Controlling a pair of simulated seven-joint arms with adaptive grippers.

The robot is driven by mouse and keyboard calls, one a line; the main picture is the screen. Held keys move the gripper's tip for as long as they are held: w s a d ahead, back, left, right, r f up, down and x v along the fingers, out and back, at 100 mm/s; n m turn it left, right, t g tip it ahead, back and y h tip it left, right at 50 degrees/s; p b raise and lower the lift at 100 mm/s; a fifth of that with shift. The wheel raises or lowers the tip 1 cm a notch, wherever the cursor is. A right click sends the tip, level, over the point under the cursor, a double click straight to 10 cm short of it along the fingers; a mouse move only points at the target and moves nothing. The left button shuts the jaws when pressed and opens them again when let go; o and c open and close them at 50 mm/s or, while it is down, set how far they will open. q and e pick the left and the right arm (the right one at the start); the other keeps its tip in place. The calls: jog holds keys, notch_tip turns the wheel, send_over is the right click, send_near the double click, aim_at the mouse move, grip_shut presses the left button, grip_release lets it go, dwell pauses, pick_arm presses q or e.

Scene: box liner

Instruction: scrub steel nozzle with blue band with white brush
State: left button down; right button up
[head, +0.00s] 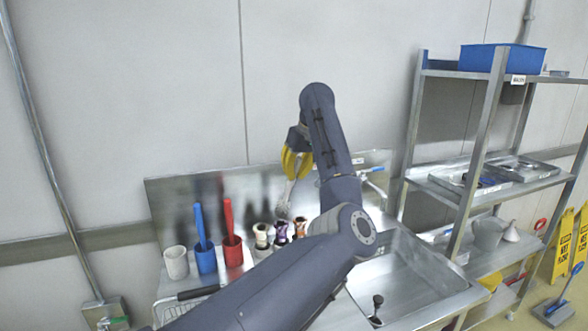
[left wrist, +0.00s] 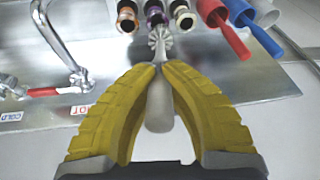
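My left gripper (head: 291,163) is shut on the white brush (left wrist: 160,103), whose handle is pinched between the yellow fingers (left wrist: 163,72). The brush (head: 284,203) points down, its bristle head just above the row of nozzles. Three steel nozzles stand in a row on the sink's back ledge: one beside the red cup (head: 262,235), a middle one with a purplish band (left wrist: 156,14), and one with an orange-copper band (left wrist: 127,17). I cannot clearly make out a blue band. Whether the bristles touch a nozzle is unclear. My right gripper is not in view.
A white cup (head: 176,263) stands left of a blue cup (head: 206,262) and red cup (head: 232,252), each of these two holding a same-coloured handle. The sink basin (head: 410,290) lies right, a faucet (left wrist: 62,45) beside the nozzles. A shelf rack (head: 480,130) stands right.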

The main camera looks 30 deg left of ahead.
pick_arm(q)
jog(key=shift+f, duration=1.35)
dwell(1.2)
jog(key=shift+s+d, duration=0.1)
jog(key=shift+s+d, duration=0.5)
jog(key=shift+d, duration=0.1)
dwell(0.5)
jog(key=shift+w+a+f, duration=0.15)
jog(key=shift+w+a, duration=0.95)
jog(key=shift+a, duration=0.2)
jog(key=shift+f, duration=0.1)
jog(key=shift+s+d, duration=1.1)
jog(key=shift+d, duration=0.2)
